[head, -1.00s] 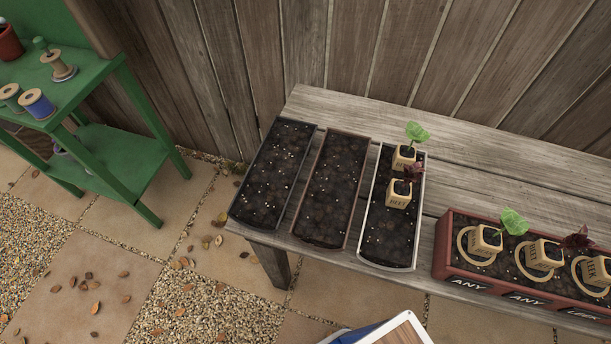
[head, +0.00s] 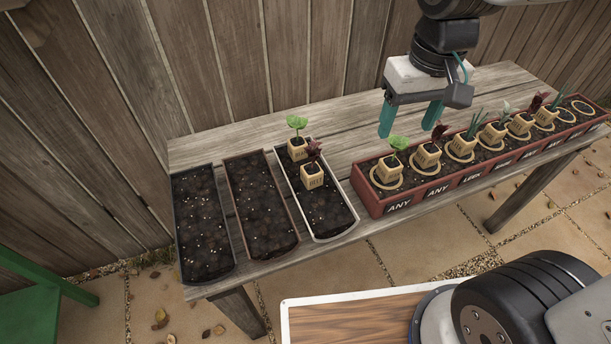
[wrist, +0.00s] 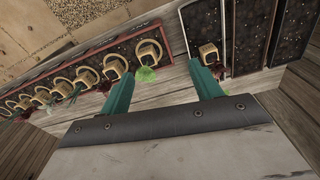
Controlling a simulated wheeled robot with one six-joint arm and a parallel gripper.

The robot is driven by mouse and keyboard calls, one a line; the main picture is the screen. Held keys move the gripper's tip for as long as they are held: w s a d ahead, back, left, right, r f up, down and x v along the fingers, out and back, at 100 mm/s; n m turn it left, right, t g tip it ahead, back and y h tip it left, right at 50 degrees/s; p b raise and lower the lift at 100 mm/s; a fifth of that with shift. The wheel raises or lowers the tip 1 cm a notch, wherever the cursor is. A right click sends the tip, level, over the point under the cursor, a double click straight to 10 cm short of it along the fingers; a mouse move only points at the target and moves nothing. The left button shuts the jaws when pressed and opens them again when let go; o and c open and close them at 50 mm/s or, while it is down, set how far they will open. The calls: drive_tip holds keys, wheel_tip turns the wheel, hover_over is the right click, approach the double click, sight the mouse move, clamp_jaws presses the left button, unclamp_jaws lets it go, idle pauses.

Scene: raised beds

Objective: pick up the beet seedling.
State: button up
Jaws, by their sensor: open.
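A beet seedling with dark red leaves in a tan block (head: 312,176) stands in the white-rimmed tray (head: 347,232), just in front of a green-leaved seedling (head: 298,147). Another dark-red-leaved seedling (head: 427,156) stands in the second ring of the long red planter (head: 372,202). My gripper (head: 408,122) is open and empty above the table, behind the planter's left end and right of the tray. In the wrist view my gripper's fingers (wrist: 163,68) are spread wide. The tray's seedling blocks (wrist: 209,52) show there at the right finger, which partly hides them.
A brown tray (head: 262,215) and a black tray (head: 203,225) of bare soil lie left of the white-rimmed one. Several other seedlings fill the planter, with an empty ring near its right end. A plank wall (head: 300,50) stands behind the table. A green stand (head: 40,300) is at lower left.

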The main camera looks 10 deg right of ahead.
drive_tip(key=w+a+f+n, duration=0.1)
drive_tip(key=w+a+f, duration=0.4)
drive_tip(key=a, duration=0.1)
drive_tip(key=n, duration=0.1)
hover_over(311, 167)
drive_tip(key=shift+g, duration=0.4)
drive_tip(key=f, duration=0.8)
drive_tip(key=shift+s+d+f, duration=0.1)
drive_tip(key=shift+s+d, duration=0.05)
drive_tip(key=shift+d, duration=0.1)
drive_tip(key=f, duration=0.8)
drive_tip(key=shift+a+f, duration=0.2)
drive_tip(key=shift+f, duration=0.1)
drive_tip(key=c, duration=1.1)
